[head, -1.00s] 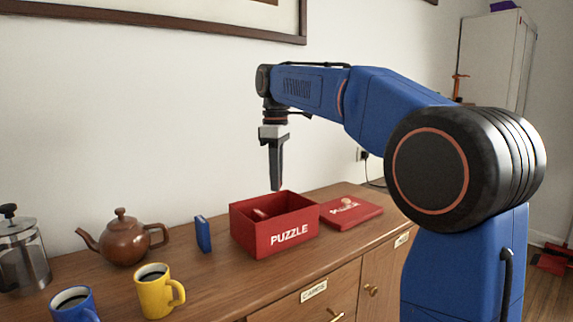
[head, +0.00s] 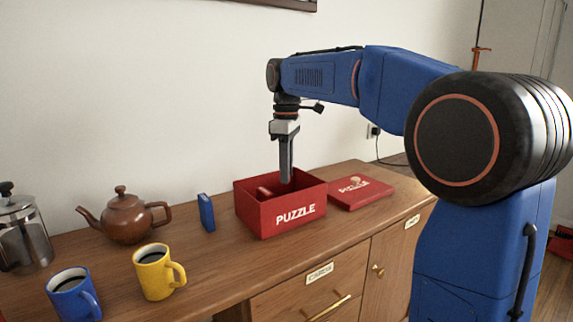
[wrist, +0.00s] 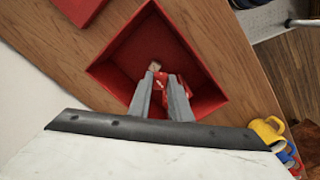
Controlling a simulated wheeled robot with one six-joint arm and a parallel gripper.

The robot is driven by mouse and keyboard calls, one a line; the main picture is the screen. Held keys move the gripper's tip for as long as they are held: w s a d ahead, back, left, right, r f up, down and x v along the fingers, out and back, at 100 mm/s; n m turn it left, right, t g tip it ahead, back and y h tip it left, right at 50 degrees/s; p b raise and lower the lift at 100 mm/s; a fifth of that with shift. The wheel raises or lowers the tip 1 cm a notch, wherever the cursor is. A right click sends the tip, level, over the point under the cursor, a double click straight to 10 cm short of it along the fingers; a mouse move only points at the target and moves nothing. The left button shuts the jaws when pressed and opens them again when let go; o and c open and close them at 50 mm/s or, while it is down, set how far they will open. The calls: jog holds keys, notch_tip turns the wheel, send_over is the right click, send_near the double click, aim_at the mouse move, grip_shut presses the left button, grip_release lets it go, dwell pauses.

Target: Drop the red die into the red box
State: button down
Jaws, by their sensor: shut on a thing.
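The red box (head: 258,215), marked PUZZLE, stands open on the wooden cabinet top. My gripper (head: 286,181) points straight down over it, with its fingertips at about rim height or just inside the opening. In the wrist view my gripper (wrist: 162,82) is shut on the red die (wrist: 160,78), which shows between the fingertips against the red interior of the box (wrist: 190,60). The fingers hide part of the die. In the head view the die cannot be made out at the fingertips.
The red lid (head: 360,192) lies right of the box. A blue upright box (head: 206,212), brown teapot (head: 125,217), yellow mug (head: 153,275), blue mug (head: 70,298) and glass press (head: 22,240) stand to the left.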

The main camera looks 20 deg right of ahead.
jog(key=shift+f, duration=0.1)
jog(key=c, duration=1.5)
grip_release()
jog(key=shift+c, duration=0.2)
notch_tip(320, 180, up, 17)
jog(key=shift+r, duration=0.2)
jog(key=shift+s, duration=0.1)
jog(key=s+d+f+m+t, duration=0.2)
jog(key=s+f+m, duration=0.3)
jog(key=s+f, duration=1.1)
jog(key=s+d+f+m+t, duration=0.2)
jog(key=s+d+f+m, duration=0.3)
jog(key=s+f, duration=1.2)
notch_tip(320, 180, down, 5)
jog(key=shift+r+m+t, duration=0.2)
jog(key=shift+m+t, duration=0.2)
jog(key=shift+m, duration=0.4)
